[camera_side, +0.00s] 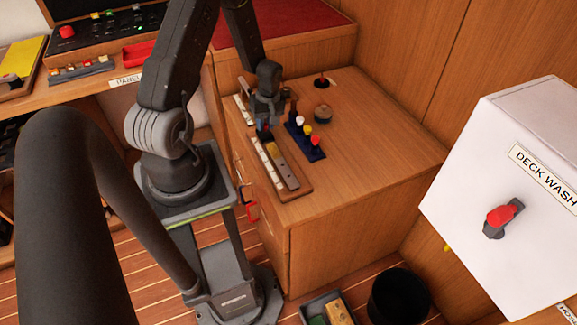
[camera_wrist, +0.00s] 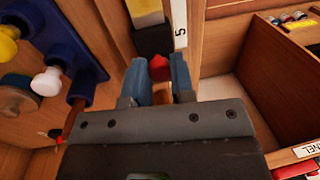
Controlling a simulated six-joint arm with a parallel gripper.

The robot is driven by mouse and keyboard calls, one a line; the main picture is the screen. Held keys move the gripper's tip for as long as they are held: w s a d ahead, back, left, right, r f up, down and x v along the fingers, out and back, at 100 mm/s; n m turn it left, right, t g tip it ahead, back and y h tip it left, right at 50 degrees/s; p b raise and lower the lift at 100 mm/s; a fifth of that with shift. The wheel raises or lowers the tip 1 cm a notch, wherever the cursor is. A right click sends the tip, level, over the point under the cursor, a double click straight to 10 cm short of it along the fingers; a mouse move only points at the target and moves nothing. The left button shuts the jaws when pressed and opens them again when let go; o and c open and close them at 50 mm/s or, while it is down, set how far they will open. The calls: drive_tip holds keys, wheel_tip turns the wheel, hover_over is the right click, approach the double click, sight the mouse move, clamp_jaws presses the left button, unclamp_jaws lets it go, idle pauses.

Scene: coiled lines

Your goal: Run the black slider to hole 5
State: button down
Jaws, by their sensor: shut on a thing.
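The black slider (camera_wrist: 153,41) shows in the wrist view as a dark block at the end of a metal and yellow strip, just beyond my fingertips. A red knob (camera_wrist: 159,68) sits between the fingertips of my gripper (camera_wrist: 158,80), which is shut on it. A white label strip (camera_wrist: 180,22) reading "5" lies right beside the black block. In the side view my gripper (camera_side: 264,133) points down at the far part of the rail (camera_side: 289,176) on the wooden cabinet. It hides the slider there. I cannot tell whether a pin sits in a hole.
A blue rack (camera_side: 306,143) with coloured knobs stands close right of the rail. Beyond it are a round brown knob (camera_side: 323,114) and a red-tipped peg (camera_side: 322,80). The cabinet top (camera_side: 385,135) is clear to the right.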

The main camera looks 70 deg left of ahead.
sight(269, 132)
drive_tip(key=shift+f, duration=0.55)
drive_tip(key=c, duration=1.1)
unclamp_jaws()
drive_tip(key=shift+w+r, duration=0.25)
drive_tip(key=shift+r, duration=1.25)
drive_tip(key=shift+w+r, duration=0.2)
drive_tip(key=shift+r, duration=1.3)
